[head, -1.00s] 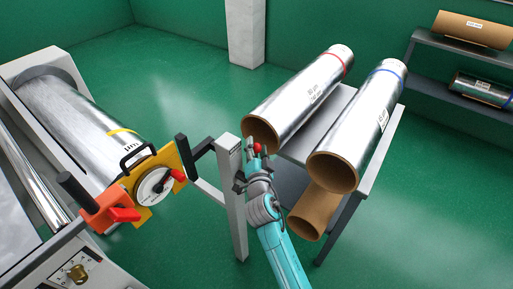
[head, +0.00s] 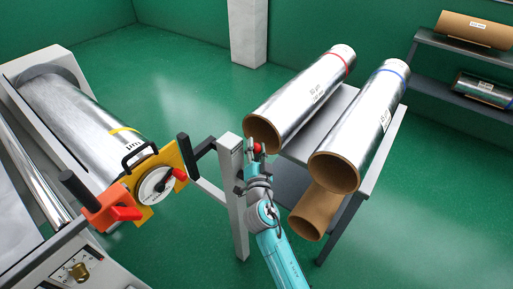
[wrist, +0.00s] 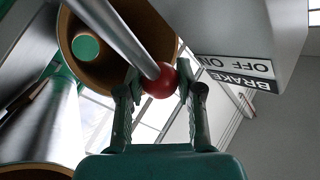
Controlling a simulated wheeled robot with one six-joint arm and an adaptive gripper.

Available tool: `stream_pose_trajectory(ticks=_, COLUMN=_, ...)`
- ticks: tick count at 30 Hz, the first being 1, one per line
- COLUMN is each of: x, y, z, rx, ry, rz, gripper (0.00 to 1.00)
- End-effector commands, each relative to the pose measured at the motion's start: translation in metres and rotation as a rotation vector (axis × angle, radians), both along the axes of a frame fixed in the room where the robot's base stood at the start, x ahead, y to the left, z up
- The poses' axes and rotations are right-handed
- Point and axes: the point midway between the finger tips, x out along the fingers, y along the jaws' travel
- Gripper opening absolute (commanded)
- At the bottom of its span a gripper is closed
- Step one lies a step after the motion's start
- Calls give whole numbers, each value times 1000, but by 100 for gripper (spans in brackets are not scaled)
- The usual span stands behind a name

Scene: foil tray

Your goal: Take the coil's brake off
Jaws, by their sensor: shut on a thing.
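The brake lever is a grey rod (wrist: 120,32) with a red ball knob (head: 257,149) at its end, beside the grey post (head: 232,190). In the wrist view the red knob (wrist: 160,81) sits between the fingers of my gripper (wrist: 158,88), which is shut on it. A plate (wrist: 238,69) on the post reads BRAKE, OFF and ON, upside down in the wrist view. The foil coil (head: 75,108) lies in the machine at left, with a yellow bracket (head: 178,152) and a white dial (head: 155,186) at its near end. The lever's rod is mostly hidden in the head view.
Two foil rolls with cardboard cores, one red-banded (head: 305,92) and one blue-banded (head: 372,115), lie on a grey rack (head: 372,178) just right of my gripper. A bare cardboard tube (head: 318,214) lies below. An orange clamp (head: 108,212) is at left. Green floor (head: 180,65) is open behind.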

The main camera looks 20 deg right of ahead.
Motion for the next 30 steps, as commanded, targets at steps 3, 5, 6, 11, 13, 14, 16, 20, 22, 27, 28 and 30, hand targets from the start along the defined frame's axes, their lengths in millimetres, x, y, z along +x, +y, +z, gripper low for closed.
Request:
stream_pose_trajectory(ticks=3, x=0, y=0, z=0, rx=1, ry=-1, rz=1, gripper=0)
stream_pose_trajectory(ticks=5, x=0, y=1, z=0, rx=1, ry=0, rz=2, gripper=40)
stream_pose_trajectory(ticks=6, x=0, y=1, z=0, rx=1, ry=0, rz=2, gripper=50)
stream_pose_trajectory(ticks=11, x=0, y=1, z=0, rx=1, ry=0, rz=2, gripper=61)
stream_pose_trajectory(ticks=13, x=0, y=1, z=0, rx=1, ry=-1, rz=2, gripper=61)
stream_pose_trajectory(ticks=14, x=0, y=1, z=0, rx=1, ry=-1, rz=2, gripper=61)
stream_pose_trajectory(ticks=16, x=0, y=1, z=0, rx=1, ry=-1, rz=2, gripper=61)
stream_pose_trajectory(ticks=20, x=0, y=1, z=0, rx=2, ry=-1, rz=2, gripper=61)
stream_pose_trajectory(ticks=22, x=0, y=1, z=0, rx=5, ry=1, rz=2, gripper=61)
stream_pose_trajectory(ticks=27, x=3, y=-4, z=-1, rx=36, ry=21, rz=-1, gripper=61)
stream_pose_trajectory(ticks=28, x=3, y=-5, z=-2, rx=45, ry=27, rz=-2, gripper=61)
stream_pose_trajectory(ticks=30, x=5, y=-8, z=-4, rx=68, ry=45, rz=-4, gripper=61)
